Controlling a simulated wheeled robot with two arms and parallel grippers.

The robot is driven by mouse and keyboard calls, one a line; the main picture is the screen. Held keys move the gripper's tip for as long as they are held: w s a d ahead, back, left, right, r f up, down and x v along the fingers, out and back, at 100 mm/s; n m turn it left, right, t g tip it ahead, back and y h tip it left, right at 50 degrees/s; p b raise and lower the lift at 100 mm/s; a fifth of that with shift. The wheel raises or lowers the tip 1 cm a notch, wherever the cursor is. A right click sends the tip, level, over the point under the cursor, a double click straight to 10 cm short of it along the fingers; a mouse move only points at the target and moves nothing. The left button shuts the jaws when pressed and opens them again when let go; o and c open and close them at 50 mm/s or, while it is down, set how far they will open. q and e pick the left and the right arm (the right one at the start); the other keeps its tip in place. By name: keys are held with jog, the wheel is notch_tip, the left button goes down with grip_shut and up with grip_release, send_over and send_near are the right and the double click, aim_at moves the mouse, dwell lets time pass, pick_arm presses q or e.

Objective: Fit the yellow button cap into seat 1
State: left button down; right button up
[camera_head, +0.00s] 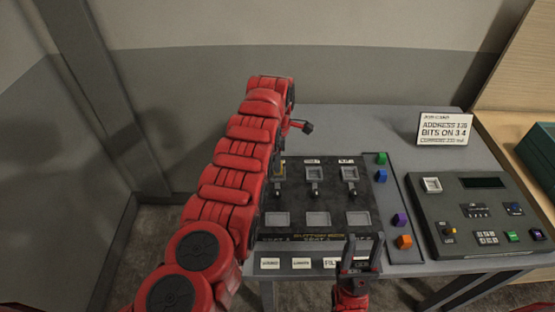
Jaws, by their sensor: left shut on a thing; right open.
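My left arm reaches in from the left and hides most of its gripper (279,163). The panel has a front row of light square seats, at left (275,219), middle (317,219) and right (358,218). Their number labels are too small to read. My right gripper (362,243) is open and empty at the panel's front right edge.
Right of the panel are green (381,158), blue (379,175), purple (400,219) and orange (404,241) caps. A console (462,215) stands further right, with a printed card (445,129) behind it.

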pick_arm(q)
jog(key=shift+f+b, duration=1)
jog(key=shift+f, duration=0.15)
dwell(0.9)
jog(key=shift+c, duration=2.3)
grip_release()
jog(key=shift+r, duration=0.1)
notch_tip(320, 180, up, 8)
jog(key=shift+a+r+b, duration=0.1)
jog(key=shift+r+b, duration=0.05)
jog(key=shift+b, duration=1.05)
notch_tip(320, 180, up, 9)
jog(key=p, duration=0.8)
